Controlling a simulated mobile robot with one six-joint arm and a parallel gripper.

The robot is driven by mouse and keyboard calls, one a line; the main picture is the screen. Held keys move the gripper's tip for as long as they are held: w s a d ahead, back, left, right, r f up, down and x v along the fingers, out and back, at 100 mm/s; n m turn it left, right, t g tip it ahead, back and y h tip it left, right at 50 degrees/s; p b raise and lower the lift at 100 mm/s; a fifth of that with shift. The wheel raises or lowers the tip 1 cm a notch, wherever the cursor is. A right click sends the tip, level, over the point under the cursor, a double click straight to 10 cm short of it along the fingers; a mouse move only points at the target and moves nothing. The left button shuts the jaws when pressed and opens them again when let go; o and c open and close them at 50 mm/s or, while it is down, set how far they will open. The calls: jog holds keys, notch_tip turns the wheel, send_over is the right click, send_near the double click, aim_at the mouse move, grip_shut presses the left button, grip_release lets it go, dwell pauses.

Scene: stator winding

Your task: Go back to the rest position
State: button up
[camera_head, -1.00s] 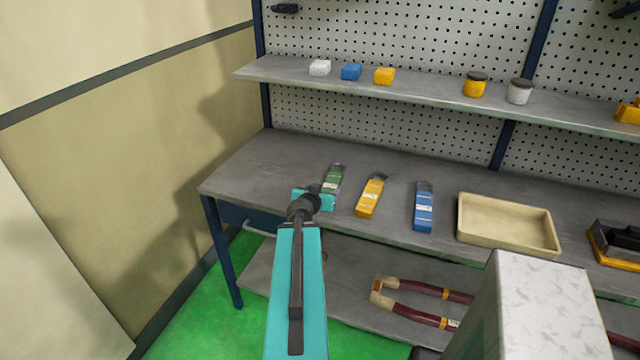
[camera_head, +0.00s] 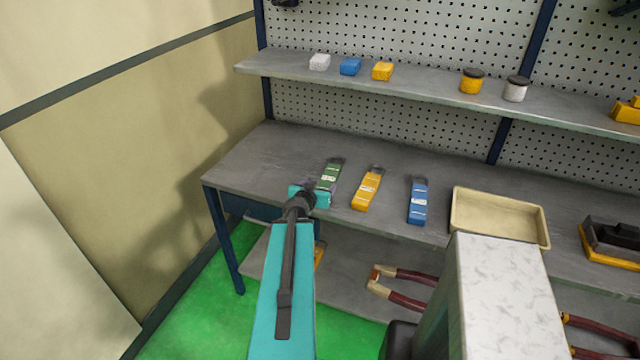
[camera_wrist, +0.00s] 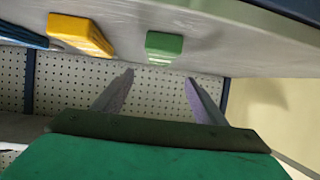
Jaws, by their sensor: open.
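My teal arm reaches up from the bottom of the head view and ends in front of the workbench's (camera_head: 262,160) left part. My gripper's fingertips are hidden there. In the wrist view my gripper (camera_wrist: 160,90) shows two grey fingers spread apart, with nothing between them. The wrist view is turned upside down. A green piece (camera_wrist: 164,46) lies beyond the fingers, apart from them.
Green (camera_head: 329,176), yellow (camera_head: 367,189) and blue (camera_head: 418,202) labelled pieces lie in a row on the bench. A beige tray (camera_head: 498,197) stands to their right. A pale speckled block (camera_head: 505,300) rises in the foreground. Red-handled tools (camera_head: 410,278) lie below.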

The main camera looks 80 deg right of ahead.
jog(key=shift+s, duration=0.1)
dwell(0.5)
jog(key=w+a+f+n+t+y, duration=0.1)
jog(key=w+a+f+n, duration=0.15)
jog(key=w+a, duration=0.5)
jog(key=w+a+f+n+y, duration=0.1)
jog(key=w+a+f+y, duration=0.2)
jog(key=w, duration=0.7)
jog(key=w+a+f+n+t, duration=0.1)
jog(key=w+a+f+n, duration=0.15)
jog(key=w+a, duration=0.55)
jog(key=w+a+f+n+y, duration=0.25)
jog(key=w+a, duration=0.35)
jog(key=a, duration=0.4)
jog(key=w+a+f+n+y, duration=0.2)
jog(key=w+a+f, duration=0.3)
jog(key=a, duration=0.6)
jog(key=w+a+f+n+g+y, duration=0.15)
jog(key=a+n+y, duration=0.5)
jog(key=a, duration=2.45)
jog(key=s+f+n+g+h+b, duration=0.1)
jog(key=s+f+g+b, duration=0.5)
jog(key=s+f, duration=2)
jog(key=shift+a+f+n+h+b, duration=0.3)
jog(key=shift+a+b, duration=0.15)
jog(key=shift+b, duration=0.4)
